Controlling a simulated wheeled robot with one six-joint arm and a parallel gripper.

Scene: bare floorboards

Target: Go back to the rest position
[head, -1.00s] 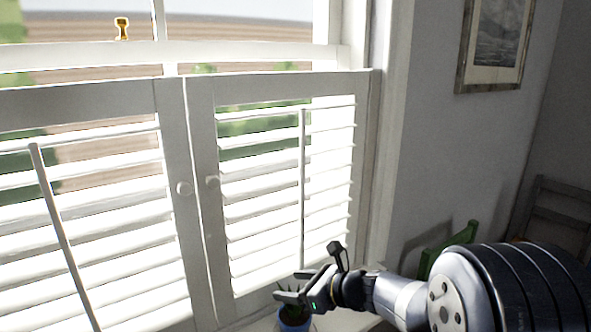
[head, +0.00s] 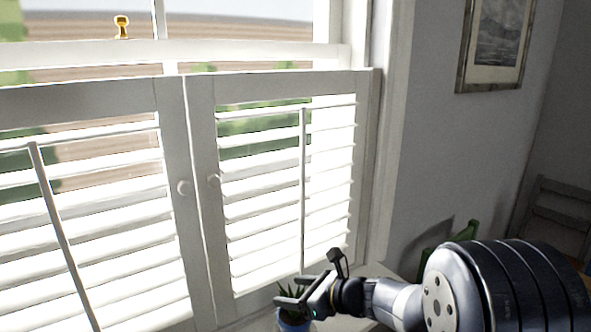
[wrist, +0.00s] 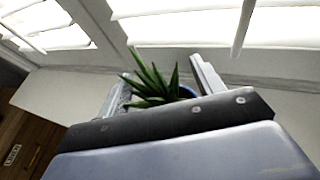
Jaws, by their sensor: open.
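My gripper (head: 286,294) is at the lower middle of the head view, in front of the right shutter. Its two fingers are apart and it is open. A small green spiky plant in a blue pot (head: 294,318) is just below and behind the fingers, partly cut off by the frame's bottom edge. In the wrist view the plant's leaves (wrist: 156,84) show between the two fingers, with a bit of the blue pot (wrist: 187,92) behind. I cannot tell whether the fingers touch the plant.
White louvred shutters (head: 190,150) stand close behind the gripper. A white sill (wrist: 60,95) runs below them. A framed picture (head: 494,45) hangs on the right wall. A chair (head: 560,210) and a green object (head: 436,240) are at the right, behind my arm.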

